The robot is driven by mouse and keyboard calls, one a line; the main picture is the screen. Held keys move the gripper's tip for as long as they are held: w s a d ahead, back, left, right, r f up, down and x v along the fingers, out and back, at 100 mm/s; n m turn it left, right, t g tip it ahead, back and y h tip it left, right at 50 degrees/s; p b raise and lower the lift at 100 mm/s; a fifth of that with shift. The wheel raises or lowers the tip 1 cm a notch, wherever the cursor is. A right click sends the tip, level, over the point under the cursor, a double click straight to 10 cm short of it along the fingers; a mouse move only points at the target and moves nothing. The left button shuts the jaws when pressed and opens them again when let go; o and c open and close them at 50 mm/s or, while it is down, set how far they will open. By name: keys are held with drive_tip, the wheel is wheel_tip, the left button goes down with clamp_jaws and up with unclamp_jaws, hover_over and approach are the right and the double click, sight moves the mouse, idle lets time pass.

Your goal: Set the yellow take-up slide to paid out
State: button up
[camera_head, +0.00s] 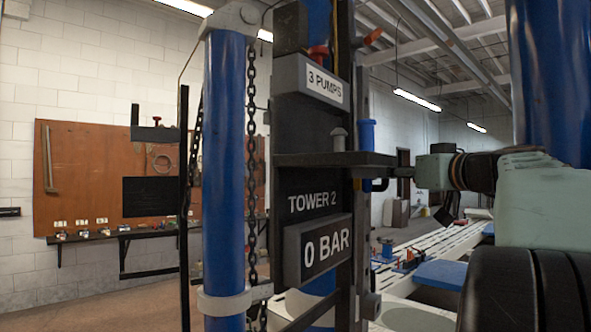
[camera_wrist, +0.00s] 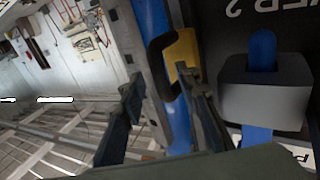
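The yellow block (camera_wrist: 182,50), which looks like the take-up slide, shows in the wrist view beside a blue post (camera_wrist: 152,25). A black bracket-like handle (camera_wrist: 160,62) stands at its left side. My gripper (camera_wrist: 160,79) is open, with its two dark fingers apart. The right fingertip overlaps the lower edge of the yellow block in the picture; I cannot tell whether they touch. In the head view my arm reaches in from the right to the tower panel (camera_head: 310,185), marked TOWER 2.
The tower carries a 3 PUMPS sign (camera_head: 323,82), a 0 BAR sign (camera_head: 325,247) and a dark shelf (camera_head: 315,160). A blue column (camera_head: 224,180) and a hanging chain (camera_head: 251,150) stand left of it. A grey block with a blue peg (camera_wrist: 262,50) is right of my fingers.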

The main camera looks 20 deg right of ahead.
drive_tip(key=shift+w, duration=0.25)
clamp_jaws()
idle(0.3)
wheel_tip(320, 180, up, 23)
drive_tip(key=p, duration=1.2)
drive_tip(key=shift+p, duration=0.35)
